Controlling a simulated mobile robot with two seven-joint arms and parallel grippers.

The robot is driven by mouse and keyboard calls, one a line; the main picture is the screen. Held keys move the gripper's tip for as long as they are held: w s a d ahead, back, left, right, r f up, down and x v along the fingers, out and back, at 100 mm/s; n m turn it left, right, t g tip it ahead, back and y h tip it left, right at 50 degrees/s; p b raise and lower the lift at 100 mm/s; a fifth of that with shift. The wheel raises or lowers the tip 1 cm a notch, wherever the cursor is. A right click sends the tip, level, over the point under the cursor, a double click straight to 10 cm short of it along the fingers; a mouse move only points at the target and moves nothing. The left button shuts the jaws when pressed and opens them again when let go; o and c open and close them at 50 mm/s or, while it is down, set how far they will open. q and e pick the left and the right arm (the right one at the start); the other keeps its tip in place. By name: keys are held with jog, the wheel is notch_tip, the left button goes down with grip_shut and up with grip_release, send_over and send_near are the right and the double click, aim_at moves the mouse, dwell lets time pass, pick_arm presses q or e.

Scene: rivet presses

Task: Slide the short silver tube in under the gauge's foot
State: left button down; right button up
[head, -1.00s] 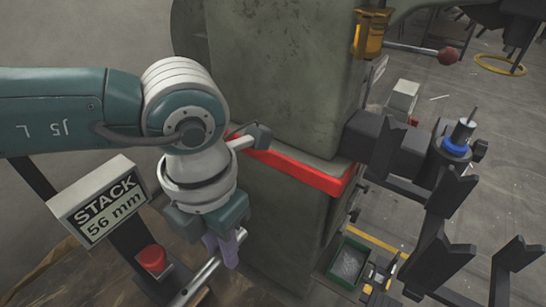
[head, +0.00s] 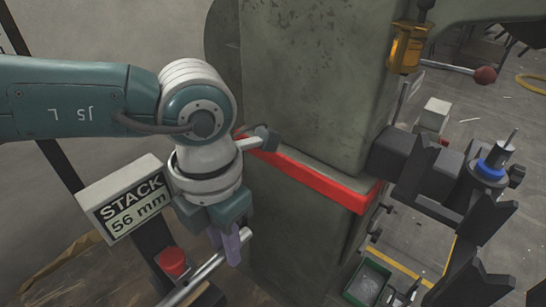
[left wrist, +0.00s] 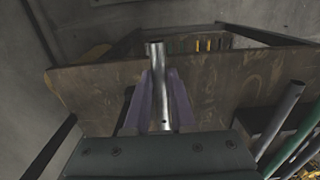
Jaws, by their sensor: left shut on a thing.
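My left gripper (head: 232,250), with purple fingers, is shut on a silver tube (head: 201,274) in the lower middle of the head view. The tube is tilted in that picture, and its lower end runs toward the bottom edge. In the left wrist view the tube (left wrist: 156,62) stands between the fingers (left wrist: 158,105), its open end pointing away. I cannot make out the gauge's foot clearly. My right gripper is not in view.
The grey-green press body (head: 310,75) with a red band (head: 322,183) stands close right of my left gripper. A blue-ringed post (head: 490,168) and dark forked supports are at right. A green bin (head: 369,283) is on the floor. Other tubes (left wrist: 283,115) show in the left wrist view.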

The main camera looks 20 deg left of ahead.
pick_arm(q)
jog(key=shift+f, duration=0.25)
jog(key=c, duration=0.7)
grip_release()
jog(key=shift+r, duration=0.1)
notch_tip(320, 180, up, 10)
jog(key=shift+f+p, duration=0.1)
jog(key=shift+p, duration=0.35)
